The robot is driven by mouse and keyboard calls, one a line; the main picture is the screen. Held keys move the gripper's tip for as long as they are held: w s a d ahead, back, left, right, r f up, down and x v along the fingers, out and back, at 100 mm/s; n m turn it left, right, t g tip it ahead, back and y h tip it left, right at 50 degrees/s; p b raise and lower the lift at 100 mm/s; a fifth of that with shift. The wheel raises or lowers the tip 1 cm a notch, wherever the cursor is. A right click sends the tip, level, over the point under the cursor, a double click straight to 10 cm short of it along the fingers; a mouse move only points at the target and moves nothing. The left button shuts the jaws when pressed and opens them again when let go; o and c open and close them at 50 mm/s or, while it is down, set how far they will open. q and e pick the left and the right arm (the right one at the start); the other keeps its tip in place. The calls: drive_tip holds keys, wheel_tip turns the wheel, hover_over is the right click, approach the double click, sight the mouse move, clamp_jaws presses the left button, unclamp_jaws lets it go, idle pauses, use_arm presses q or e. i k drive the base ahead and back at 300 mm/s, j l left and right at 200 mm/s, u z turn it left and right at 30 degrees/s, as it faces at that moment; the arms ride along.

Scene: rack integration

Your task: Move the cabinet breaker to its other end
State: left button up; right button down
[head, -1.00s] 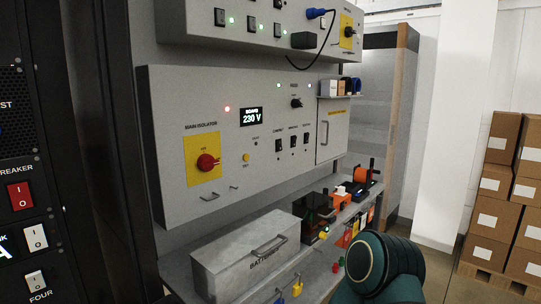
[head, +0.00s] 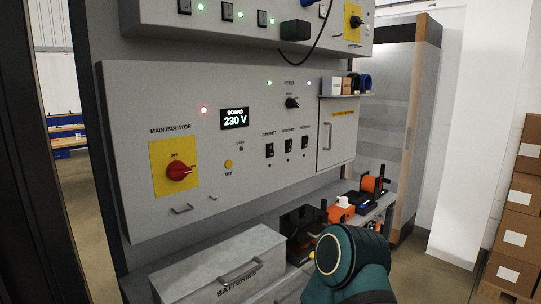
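The cabinet breaker (head: 269,150) is a small black switch on the grey wall board (head: 215,190), under a small label that appears to read CABINET. It is the leftmost of three similar switches in a row. Which end its lever rests at is too small to tell. Neither gripper is in view. A teal rounded link of my arm shows at the lower right, below and to the right of the switches, apart from the board.
A red main isolator knob (head: 179,172) on a yellow plate and a display (head: 234,119) reading 230 V sit left of the switches. A grey batteries box (head: 222,262) and several tools stand on the shelf below. A dark frame (head: 28,200) borders the left side.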

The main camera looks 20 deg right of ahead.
sight(269, 148)
drive_tip(key=i+l+u, duration=0.1)
drive_tip(key=l+u, duration=0.25)
drive_tip(key=l, duration=0.6)
drive_tip(key=l+u, duration=0.35)
drive_tip(key=l, duration=0.6)
drive_tip(key=k+l+u, duration=0.1)
drive_tip(key=l, duration=0.3)
drive_tip(key=k+l+u, duration=0.1)
drive_tip(key=l, duration=0.25)
drive_tip(key=k+l, duration=0.1)
drive_tip(key=l, duration=0.3)
drive_tip(key=k+l+u, duration=0.15)
drive_tip(key=l, duration=0.2)
drive_tip(key=l+u, duration=0.1)
drive_tip(key=l, duration=0.25)
drive_tip(key=k, duration=0.05)
